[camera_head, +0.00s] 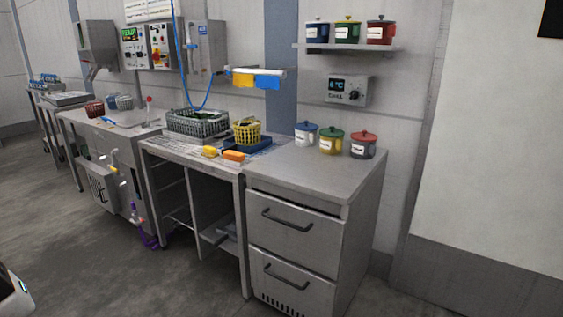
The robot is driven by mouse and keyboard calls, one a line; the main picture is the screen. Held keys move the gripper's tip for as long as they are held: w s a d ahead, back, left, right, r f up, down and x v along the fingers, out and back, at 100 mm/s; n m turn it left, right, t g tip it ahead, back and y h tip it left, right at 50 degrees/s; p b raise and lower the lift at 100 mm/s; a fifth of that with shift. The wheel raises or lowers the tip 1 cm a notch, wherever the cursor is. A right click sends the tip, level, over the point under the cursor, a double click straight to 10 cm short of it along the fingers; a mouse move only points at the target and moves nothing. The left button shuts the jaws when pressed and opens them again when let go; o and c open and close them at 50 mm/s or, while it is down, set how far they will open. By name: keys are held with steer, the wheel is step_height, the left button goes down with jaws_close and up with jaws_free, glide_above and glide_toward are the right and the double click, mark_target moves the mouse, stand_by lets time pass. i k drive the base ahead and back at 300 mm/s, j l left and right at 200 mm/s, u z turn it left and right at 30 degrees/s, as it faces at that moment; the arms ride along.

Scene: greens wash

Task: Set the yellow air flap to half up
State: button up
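A yellow flap-like panel (243,79) hangs from the front of a white horizontal bar (258,72) on the wall, above the wash counter. A similar blue panel (268,82) hangs beside it, to its right. The yellow panel looks tilted downward, but it is too small to tell its exact angle. No other clear yellow air flap shows. My gripper is not in view. A white rounded part with a teal light at the lower left edge seems to be mine.
Below the bar, a grey crate (197,124), a yellow basket (247,131) and an orange sponge (233,156) are on the counter. Lidded jars (330,143) stand on the right cabinet (300,176). A blue hose (181,70) hangs at left. The floor in front is clear.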

mark_target(241, 80)
steer(key=i+l+u, duration=0.1)
steer(key=i, duration=0.35)
steer(key=i+l+u, duration=0.15)
steer(key=i, duration=0.25)
steer(key=i+l+u, duration=0.1)
steer(key=i, duration=0.3)
steer(key=i+l+u, duration=0.15)
steer(key=i, duration=0.3)
steer(key=i+j+z, duration=0.3)
steer(key=i+j, duration=0.7)
steer(key=i, duration=0.05)
